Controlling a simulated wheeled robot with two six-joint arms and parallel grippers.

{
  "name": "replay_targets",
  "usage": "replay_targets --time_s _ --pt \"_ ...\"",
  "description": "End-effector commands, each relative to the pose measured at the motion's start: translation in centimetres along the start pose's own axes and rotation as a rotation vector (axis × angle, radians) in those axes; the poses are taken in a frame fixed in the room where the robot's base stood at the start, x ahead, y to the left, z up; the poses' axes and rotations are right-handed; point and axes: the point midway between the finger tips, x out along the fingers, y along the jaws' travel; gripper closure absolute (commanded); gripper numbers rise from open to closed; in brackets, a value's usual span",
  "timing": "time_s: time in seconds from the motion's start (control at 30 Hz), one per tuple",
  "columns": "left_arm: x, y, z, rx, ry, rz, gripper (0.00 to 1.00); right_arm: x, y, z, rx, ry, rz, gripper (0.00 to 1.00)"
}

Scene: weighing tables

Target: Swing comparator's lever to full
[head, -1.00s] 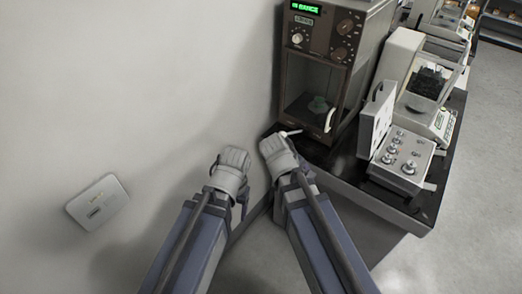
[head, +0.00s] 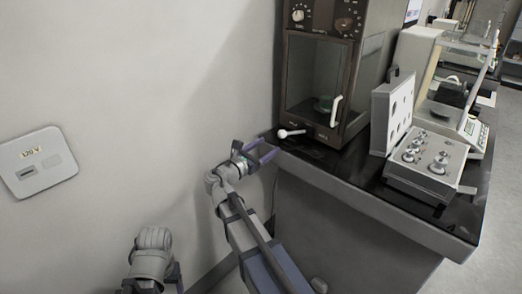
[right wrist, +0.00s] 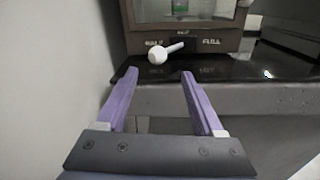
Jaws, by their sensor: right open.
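The comparator (head: 316,75) is a brown cabinet with a glass front, standing on a black-topped table. Its lever (head: 291,132) is a short white rod with a ball knob at the foot of the front. In the right wrist view the lever (right wrist: 172,50) points left and toward me, away from the FULL label (right wrist: 211,42) on the right. The label at left is hard to read. My right gripper (head: 262,152) is open and empty at the table's edge, short of the knob. It also shows in the right wrist view (right wrist: 160,73), its purple fingers apart below the knob. My left gripper does not show.
A white door handle (head: 336,111) is on the comparator's front. To the right stand an open case of metal weights (head: 425,187) and a balance (head: 470,130). The wall (head: 190,70) is close on the left, with a 120 V outlet (head: 62,170).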

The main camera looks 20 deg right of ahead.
Motion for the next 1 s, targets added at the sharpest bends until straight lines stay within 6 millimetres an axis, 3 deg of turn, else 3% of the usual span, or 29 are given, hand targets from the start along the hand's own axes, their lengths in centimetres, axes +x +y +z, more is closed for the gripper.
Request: replay_targets --time_s 0.27,0.7,1.0 --pt "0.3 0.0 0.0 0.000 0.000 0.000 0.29 0.6 0.1 0.1 -0.024 -0.016 0.004 0.30" --pt "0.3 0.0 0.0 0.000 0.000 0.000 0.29 6.7 0.2 0.1 -0.021 -0.014 0.003 0.30" --pt "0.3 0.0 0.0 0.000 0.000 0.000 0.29 8.0 0.1 0.1 -0.021 -0.014 0.005 0.30"
